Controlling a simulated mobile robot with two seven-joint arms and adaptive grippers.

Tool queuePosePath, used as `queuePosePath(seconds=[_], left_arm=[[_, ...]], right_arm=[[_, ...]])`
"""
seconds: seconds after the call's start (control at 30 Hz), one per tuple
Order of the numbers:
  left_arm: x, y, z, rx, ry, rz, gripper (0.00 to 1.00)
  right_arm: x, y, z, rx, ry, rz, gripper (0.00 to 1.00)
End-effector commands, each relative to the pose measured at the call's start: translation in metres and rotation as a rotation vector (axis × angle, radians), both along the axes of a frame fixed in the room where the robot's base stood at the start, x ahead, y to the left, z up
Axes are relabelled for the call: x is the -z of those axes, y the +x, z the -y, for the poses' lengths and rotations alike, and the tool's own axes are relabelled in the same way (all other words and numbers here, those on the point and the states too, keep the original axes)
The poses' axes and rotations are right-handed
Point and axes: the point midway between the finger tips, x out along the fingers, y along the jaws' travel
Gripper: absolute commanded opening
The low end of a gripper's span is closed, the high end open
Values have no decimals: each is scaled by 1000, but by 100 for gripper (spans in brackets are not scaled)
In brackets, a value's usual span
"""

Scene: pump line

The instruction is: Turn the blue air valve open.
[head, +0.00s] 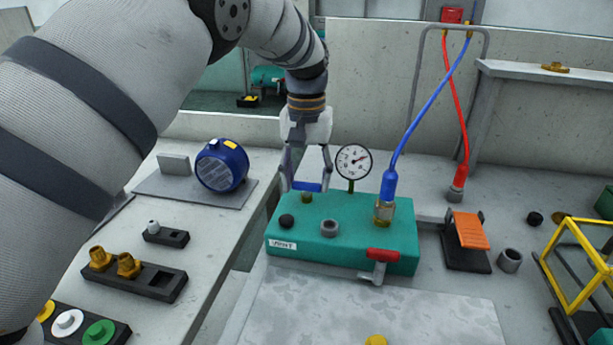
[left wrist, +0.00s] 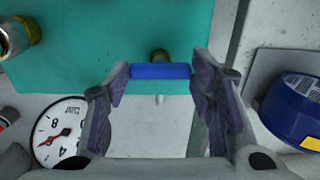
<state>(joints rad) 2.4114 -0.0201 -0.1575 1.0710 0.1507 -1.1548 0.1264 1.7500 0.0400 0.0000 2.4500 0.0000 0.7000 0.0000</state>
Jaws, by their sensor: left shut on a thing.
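The blue air valve handle (head: 307,186) is a short blue bar at the back edge of the green pump unit (head: 340,262). My left gripper (head: 306,183) reaches down from above and is shut on the blue handle. In the left wrist view the blue handle (left wrist: 160,71) lies crosswise between the two fingertips, with a brass fitting (left wrist: 159,56) next to it. The handle's stem is partly hidden. My right gripper is not in view.
A pressure gauge (head: 353,161) stands just right of the gripper. A blue hose (head: 425,122) rises from the unit, and a red-handled valve (head: 382,254) is at its front. The bench in front is mostly clear.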

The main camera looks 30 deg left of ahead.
Motion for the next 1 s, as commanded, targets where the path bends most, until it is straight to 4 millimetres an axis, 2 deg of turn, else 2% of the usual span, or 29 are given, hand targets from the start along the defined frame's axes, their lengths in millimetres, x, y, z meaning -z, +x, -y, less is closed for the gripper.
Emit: queuePosePath(seconds=[0.33, 0.37, 0.4, 0.43, 0.77, 0.87, 1.0], left_arm=[[0, 0, 0, -4, -1, 1, 22], [0, 0, 0, -4, -1, 1, 57], [0, 0, 0, -4, -1, 1, 66], [0, 0, 0, -4, -1, 1, 70], [-3, 0, 0, -2, -1, 1, 70], [-21, 1, 0, -3, -1, 5, 70], [-60, 1, 0, -2, 1, 7, 70]], right_arm=[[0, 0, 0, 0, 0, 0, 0], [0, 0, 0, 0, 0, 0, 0], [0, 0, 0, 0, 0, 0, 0], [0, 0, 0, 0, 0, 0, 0], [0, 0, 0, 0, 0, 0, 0], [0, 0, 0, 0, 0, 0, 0], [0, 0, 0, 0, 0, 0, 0]])
